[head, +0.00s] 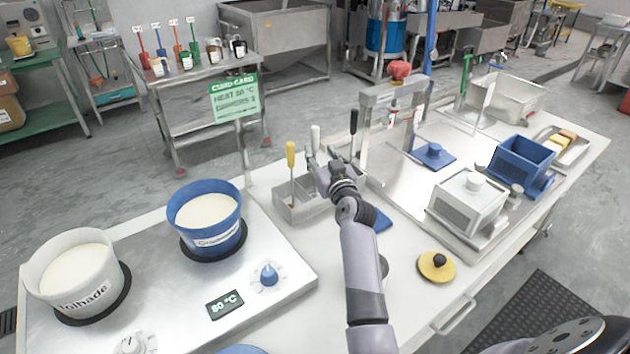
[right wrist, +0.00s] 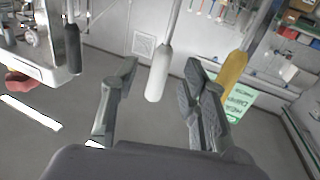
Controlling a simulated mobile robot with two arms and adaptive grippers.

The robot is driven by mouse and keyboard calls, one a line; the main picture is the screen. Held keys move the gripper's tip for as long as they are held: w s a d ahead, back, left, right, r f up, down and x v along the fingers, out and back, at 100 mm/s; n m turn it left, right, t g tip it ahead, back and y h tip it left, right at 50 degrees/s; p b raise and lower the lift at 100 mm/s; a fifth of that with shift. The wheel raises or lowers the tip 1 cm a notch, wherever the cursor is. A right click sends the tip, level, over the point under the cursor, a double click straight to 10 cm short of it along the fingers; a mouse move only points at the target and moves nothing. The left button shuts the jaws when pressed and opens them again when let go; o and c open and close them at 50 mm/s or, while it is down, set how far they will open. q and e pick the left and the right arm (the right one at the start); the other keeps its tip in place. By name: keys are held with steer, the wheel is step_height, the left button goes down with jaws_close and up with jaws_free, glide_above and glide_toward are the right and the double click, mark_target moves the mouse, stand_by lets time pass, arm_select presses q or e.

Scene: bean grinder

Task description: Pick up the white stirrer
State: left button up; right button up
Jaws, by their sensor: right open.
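The white stirrer (head: 315,136) stands upright in a grey holder (head: 291,212), between a yellow stirrer (head: 291,158) and a black one (head: 353,122). My right gripper (head: 323,154) is at the holder, close to the white handle. In the right wrist view the open right gripper (right wrist: 160,90) has the white handle (right wrist: 158,75) showing between its two fingers, with gaps on both sides. The yellow handle (right wrist: 234,73) is just outside one finger, and the black handle (right wrist: 73,48) is farther off. The lower part of the white stirrer is hidden in the head view. My left gripper is not in view.
A white pot (head: 77,272) and a blue pot (head: 206,222) stand on the hotplate at left. A green-lettered sign (head: 235,98) rises behind it. A metal press frame (head: 398,92) stands right of the holder. A yellow lid (head: 437,266) lies on the table's front right.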

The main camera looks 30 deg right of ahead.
mark_target(316, 146)
steer(key=w, duration=0.4)
steer(key=shift+w+d+r+p, duration=0.2)
steer(key=shift+w+d+p, duration=0.1)
steer(key=shift+w+d, duration=0.1)
steer(key=shift+a, duration=0.1)
jaws_close()
